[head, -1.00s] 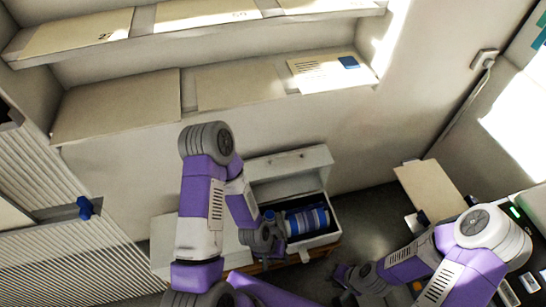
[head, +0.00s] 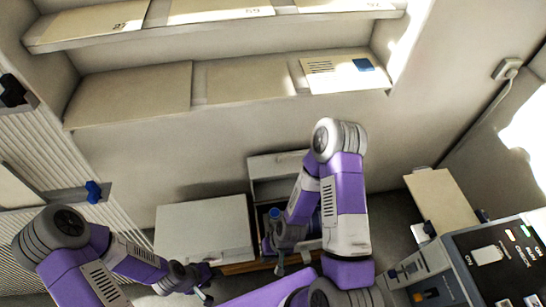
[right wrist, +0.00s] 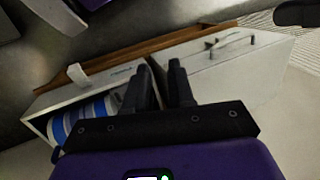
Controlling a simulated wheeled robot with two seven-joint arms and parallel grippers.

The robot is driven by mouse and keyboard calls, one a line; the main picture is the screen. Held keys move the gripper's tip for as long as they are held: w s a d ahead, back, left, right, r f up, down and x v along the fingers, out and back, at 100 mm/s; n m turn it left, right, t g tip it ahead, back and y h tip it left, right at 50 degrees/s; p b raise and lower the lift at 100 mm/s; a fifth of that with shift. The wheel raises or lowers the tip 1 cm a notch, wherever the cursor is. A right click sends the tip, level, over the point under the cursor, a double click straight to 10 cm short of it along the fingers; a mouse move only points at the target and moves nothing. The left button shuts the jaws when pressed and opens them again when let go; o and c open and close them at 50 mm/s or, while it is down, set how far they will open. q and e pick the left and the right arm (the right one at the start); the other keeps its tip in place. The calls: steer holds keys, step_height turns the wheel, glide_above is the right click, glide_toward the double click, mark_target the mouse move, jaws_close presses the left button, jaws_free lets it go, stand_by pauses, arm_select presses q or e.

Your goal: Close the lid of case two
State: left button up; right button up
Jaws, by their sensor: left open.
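An open case (head: 262,190) stands low by the wall with its pale lid (head: 275,165) raised at the back. In the right wrist view, the open case (right wrist: 90,90) holds a blue-and-white striped thing (right wrist: 88,118). No number is readable on it. A closed white case (head: 203,228) stands just left of it in the head view; it also shows in the right wrist view (right wrist: 240,72). My right gripper (head: 280,262) is over the open case, fingers slightly apart and empty, near the gap between the cases. My left gripper (head: 205,288) is open in front of the closed case.
A wooden edge (head: 240,268) runs under the cases. Shelves with flat boards (head: 130,95) line the wall above. A control panel (head: 500,265) and a beige board (head: 440,200) stand at the right. A ribbed panel (head: 75,160) with a blue knob (head: 93,191) is at the left.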

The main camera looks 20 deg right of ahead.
mark_target(297, 164)
steer(key=w+d+r+m+t+y, duration=0.1)
steer(key=w+d+m+t+y, duration=0.3)
steer(key=w, duration=0.3)
steer(key=w+d+r+m+t+y, duration=0.1)
steer(key=w+d+m+t+y, duration=0.2)
steer(key=w+m, duration=0.35)
steer(key=w+d+r+m+t+h, duration=0.1)
steer(key=w+d+t+h, duration=0.2)
steer(key=d, duration=0.3)
steer(key=w+d+r+m+t+h+b, duration=0.1)
steer(key=w+d+r+t+h, duration=0.15)
steer(key=d, duration=0.45)
steer(key=w+d+m+t+h, duration=0.1)
steer(key=w+d+t+h, duration=0.25)
steer(key=d, duration=0.25)
steer(key=shift+y, duration=0.4)
steer(key=b+x, duration=0.1)
steer(key=x, duration=0.3)
steer(key=b+x, duration=0.1)
steer(key=x, duration=0.2)
steer(key=shift+w+r, duration=0.2)
steer(key=shift+w, duration=0.2)
jaws_close()
